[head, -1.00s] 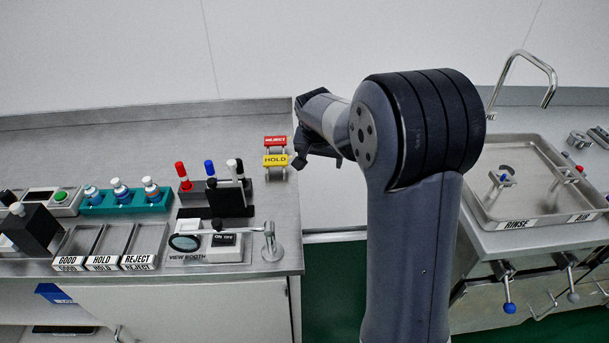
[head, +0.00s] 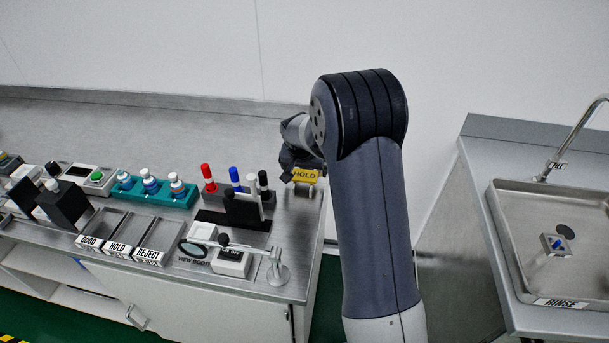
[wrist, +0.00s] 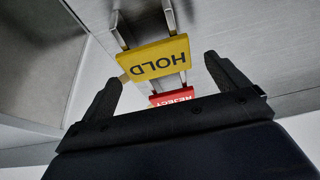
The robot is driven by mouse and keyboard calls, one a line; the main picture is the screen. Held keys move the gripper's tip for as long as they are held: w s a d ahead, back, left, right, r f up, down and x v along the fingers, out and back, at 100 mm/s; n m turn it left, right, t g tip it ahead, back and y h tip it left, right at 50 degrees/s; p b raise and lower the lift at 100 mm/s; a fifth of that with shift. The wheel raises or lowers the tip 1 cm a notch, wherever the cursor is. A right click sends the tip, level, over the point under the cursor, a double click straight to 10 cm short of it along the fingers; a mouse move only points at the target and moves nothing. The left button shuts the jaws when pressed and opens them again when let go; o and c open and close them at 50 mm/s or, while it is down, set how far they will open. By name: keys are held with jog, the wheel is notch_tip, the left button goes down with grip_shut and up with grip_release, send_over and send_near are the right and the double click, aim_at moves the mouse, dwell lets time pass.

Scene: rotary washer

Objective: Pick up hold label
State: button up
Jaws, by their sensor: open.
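The hold label is a yellow plate with black HOLD lettering (head: 304,175), near the right end of the left counter in the head view. In the wrist view the hold label (wrist: 155,58) appears upside down on metal supports. My gripper (wrist: 168,75) is open, with one finger on each side of the yellow plate. It holds nothing, and I cannot tell whether a finger touches the plate. The red REJECT label (wrist: 172,97) sits just beside the yellow one in the wrist view; my gripper hides it in the head view.
Coloured markers (head: 236,178), a teal vial rack (head: 155,190), GOOD, HOLD and REJECT trays (head: 120,236) and the view booth magnifier (head: 235,247) stand left of the label. A gap separates this counter from the sink counter with the RINSE tray (head: 510,230).

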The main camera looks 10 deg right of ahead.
jog(key=shift+c, duration=0.2)
jog(key=c, duration=1)
